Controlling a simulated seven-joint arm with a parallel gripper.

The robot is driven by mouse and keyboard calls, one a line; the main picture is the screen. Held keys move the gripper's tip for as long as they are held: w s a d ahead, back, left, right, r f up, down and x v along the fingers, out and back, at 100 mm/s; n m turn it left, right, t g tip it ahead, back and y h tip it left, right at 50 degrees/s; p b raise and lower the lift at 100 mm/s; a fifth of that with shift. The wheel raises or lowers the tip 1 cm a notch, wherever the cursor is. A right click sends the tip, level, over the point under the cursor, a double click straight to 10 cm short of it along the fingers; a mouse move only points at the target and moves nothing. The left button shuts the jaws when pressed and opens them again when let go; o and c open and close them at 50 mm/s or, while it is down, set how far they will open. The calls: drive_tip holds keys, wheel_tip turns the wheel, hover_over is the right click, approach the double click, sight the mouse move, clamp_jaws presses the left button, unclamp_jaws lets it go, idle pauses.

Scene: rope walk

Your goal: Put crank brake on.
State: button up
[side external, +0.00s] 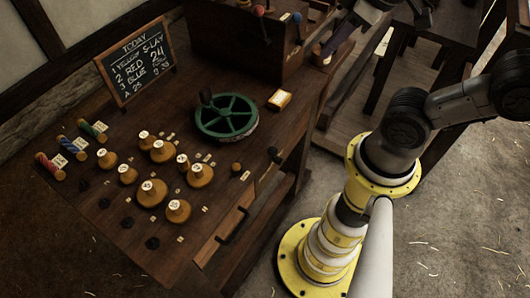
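A green spoked hand wheel (226,117) with a dark upright crank knob (206,97) lies flat on the wooden bench. Behind it, a wooden box (235,42) carries levers, among them one with a red knob (258,11) and one with a blue knob (297,18). No part is clearly readable as the crank brake; the small labels by the levers are too small to read.
Several numbered wooden knobs (152,192) stand on the bench's front left, with red, blue and green rope spools (93,131) beside them. A chalkboard (135,62) stands at the back left.

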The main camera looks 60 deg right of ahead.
drive_tip(key=w+a+n+g, duration=0.1)
drive_tip(key=w, duration=0.1)
drive_tip(key=w+a+f+n, duration=0.1)
drive_tip(key=w+n, duration=0.1)
drive_tip(key=w+a+n+g, duration=0.1)
drive_tip(key=w, duration=0.1)
drive_tip(key=shift+w+a+f+n+g+h, duration=0.1)
drive_tip(key=shift+w+f+n+g+h, duration=0.1)
drive_tip(key=shift+w+n+g+h, duration=0.1)
clamp_jaws()
drive_tip(key=w+a+f+n+g+h, duration=0.2)
drive_tip(key=a+f+n, duration=0.7)
drive_tip(key=a+f, duration=0.8)
drive_tip(key=shift+a+g+h, duration=0.35)
drive_tip(key=shift+g+h, duration=0.35)
drive_tip(key=shift+h, duration=0.3)
